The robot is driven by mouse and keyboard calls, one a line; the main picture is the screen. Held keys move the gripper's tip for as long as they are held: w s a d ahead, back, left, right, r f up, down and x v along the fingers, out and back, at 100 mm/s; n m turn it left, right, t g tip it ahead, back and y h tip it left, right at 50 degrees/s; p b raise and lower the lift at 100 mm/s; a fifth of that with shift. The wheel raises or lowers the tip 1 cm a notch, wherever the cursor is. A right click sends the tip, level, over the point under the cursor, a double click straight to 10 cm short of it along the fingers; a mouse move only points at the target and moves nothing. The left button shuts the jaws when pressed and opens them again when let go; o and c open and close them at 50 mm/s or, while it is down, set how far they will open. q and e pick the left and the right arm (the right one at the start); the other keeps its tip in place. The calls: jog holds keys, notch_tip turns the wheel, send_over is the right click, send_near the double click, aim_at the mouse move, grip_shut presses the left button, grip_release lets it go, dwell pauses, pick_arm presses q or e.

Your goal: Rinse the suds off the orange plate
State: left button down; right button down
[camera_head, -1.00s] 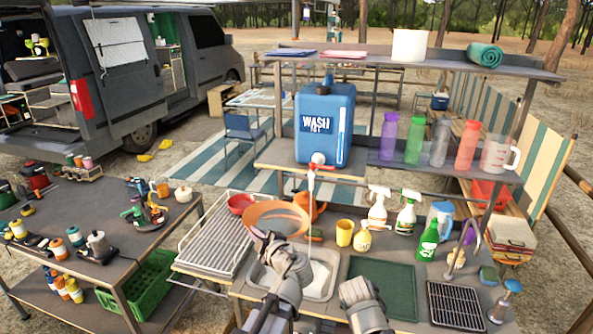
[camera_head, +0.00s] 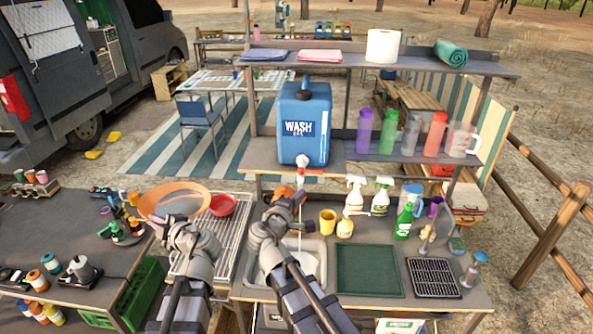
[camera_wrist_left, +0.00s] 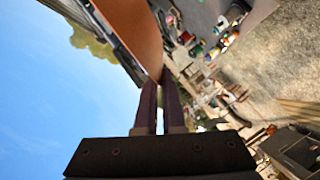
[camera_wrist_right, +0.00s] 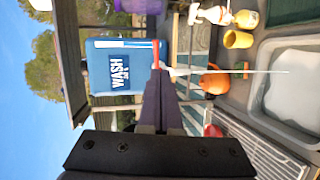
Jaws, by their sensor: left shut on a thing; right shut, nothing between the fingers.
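The orange plate (camera_head: 160,192) is held tilted at the left of the head view, over the gap between the left table and the drying rack. My left gripper (camera_head: 176,222) is shut on its rim; the left wrist view shows a plain orange face (camera_wrist_left: 135,30). I cannot tell whether suds are on the plate. The blue wash jug (camera_head: 304,122) stands on the shelf, and a thin pale stream (camera_wrist_right: 215,71) runs from its tap (camera_head: 303,160) toward the sink (camera_head: 314,262). My right gripper (camera_wrist_right: 160,78) is shut and empty close to the tap; contact is unclear.
The wire drying rack (camera_head: 232,240) holds a red bowl (camera_head: 222,205). A yellow cup (camera_head: 327,221), spray bottles (camera_head: 355,194) and a green bottle (camera_head: 403,222) stand behind the sink. A green mat (camera_head: 368,270) lies clear to its right. The left table (camera_head: 60,225) carries several jars.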

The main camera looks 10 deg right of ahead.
aim_at(318, 172)
jog(key=b+x, duration=0.2)
jog(key=x, duration=1.2)
jog(key=shift+w+a+r+b, duration=0.2)
jog(key=shift+a+r+b, duration=0.1)
jog(key=shift+b, duration=0.05)
jog(key=d+n+t+y, duration=0.1)
jog(key=w+n+y, duration=0.1)
jog(key=y, duration=0.1)
jog(key=shift+w+d+n+t, duration=0.1)
jog(key=shift+d+n+t, duration=0.2)
jog(key=shift+d+t, duration=0.1)
